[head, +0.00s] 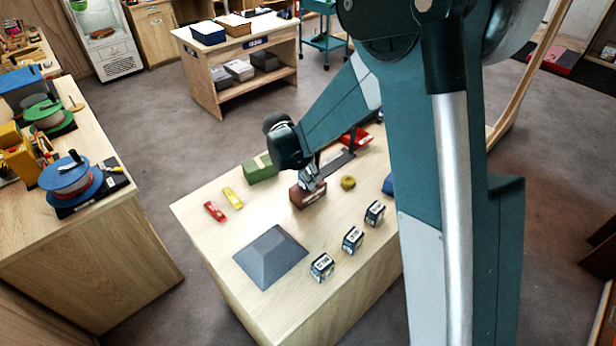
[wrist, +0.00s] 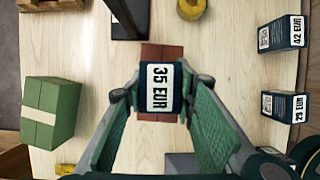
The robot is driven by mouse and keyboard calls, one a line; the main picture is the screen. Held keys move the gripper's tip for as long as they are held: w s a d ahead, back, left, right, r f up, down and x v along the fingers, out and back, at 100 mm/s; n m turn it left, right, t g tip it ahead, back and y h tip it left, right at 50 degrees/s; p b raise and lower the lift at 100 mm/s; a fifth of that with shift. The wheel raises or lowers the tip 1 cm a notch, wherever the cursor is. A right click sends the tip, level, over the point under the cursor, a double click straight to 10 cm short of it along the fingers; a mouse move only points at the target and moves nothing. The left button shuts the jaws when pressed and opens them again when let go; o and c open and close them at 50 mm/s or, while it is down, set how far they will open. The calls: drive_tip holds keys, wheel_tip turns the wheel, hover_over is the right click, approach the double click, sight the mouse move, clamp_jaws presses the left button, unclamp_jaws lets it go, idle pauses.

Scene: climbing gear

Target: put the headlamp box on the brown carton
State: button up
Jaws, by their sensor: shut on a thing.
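The headlamp box (wrist: 160,88), dark blue with a white "35 EUR" label, sits between the fingers of my gripper (wrist: 160,92) in the wrist view. My gripper is shut on it. The brown carton (wrist: 162,51) is directly beneath the box, its reddish-brown ends showing above and below it. In the head view the brown carton (head: 309,197) stands near the middle of the table, with my gripper (head: 312,181) right over it. The held box is mostly hidden there by the fingers. I cannot tell whether it touches the carton or hangs just above.
Several price-labelled boxes stand to the right, such as the 42 EUR box (wrist: 281,35) and the 29 EUR box (wrist: 283,106).

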drive_tip(key=shift+f, duration=0.2)
drive_tip(key=o, duration=0.9)
drive_tip(key=shift+r, duration=0.25)
drive_tip(key=shift+v, duration=5.95)
